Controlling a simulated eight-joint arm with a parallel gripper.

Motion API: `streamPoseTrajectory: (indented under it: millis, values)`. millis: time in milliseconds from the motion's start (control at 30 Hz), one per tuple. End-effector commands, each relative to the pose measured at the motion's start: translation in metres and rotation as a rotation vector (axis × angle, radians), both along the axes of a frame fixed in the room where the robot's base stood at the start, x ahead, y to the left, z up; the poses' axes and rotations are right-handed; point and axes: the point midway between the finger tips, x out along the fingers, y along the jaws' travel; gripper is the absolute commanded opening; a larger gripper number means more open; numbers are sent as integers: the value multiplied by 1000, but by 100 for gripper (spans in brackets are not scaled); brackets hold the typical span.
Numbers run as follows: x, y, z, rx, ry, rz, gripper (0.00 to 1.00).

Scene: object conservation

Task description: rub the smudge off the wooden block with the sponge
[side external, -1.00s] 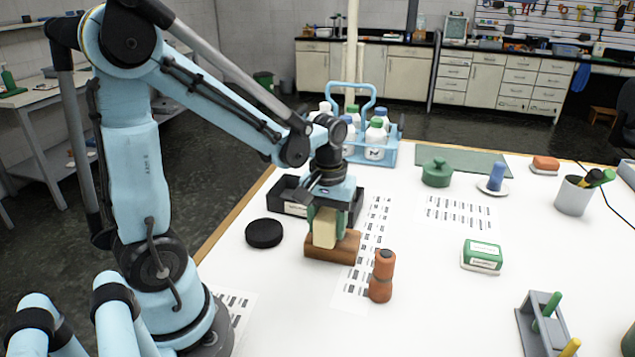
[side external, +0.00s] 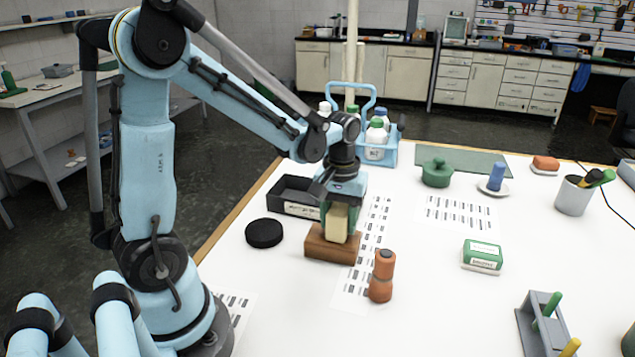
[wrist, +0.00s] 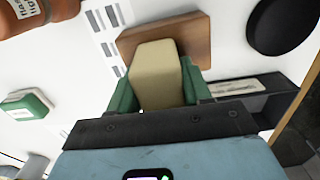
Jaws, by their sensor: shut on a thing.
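The wooden block (side external: 325,250) is a brown rectangular piece lying on the white table, left of the middle. My gripper (side external: 342,217) is directly above it, with its green fingers shut on a pale yellow sponge (side external: 337,223). The sponge's lower end is at the block's top and appears to touch it. In the wrist view the sponge (wrist: 157,72) stands out between the green fingers and covers part of the block (wrist: 190,35). I see no smudge on the parts of the block that show; the sponge may hide it.
A dark tray (side external: 290,191) stands just behind the block, and a black disc (side external: 264,233) lies to its left. An orange-brown bottle (side external: 382,277) stands close by at the right front. A green-and-white box (side external: 482,255) is farther right. The table between bottle and box is clear.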

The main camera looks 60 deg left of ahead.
Motion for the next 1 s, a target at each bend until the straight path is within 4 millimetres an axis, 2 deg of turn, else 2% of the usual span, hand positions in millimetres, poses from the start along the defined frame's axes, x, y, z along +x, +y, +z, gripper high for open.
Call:
streamPoseTrajectory:
  millis: [433,1000]
  values:
    - [-28,-28,-1,-1,1,-1,20]
    - [11,12,1,0,0,2,20]
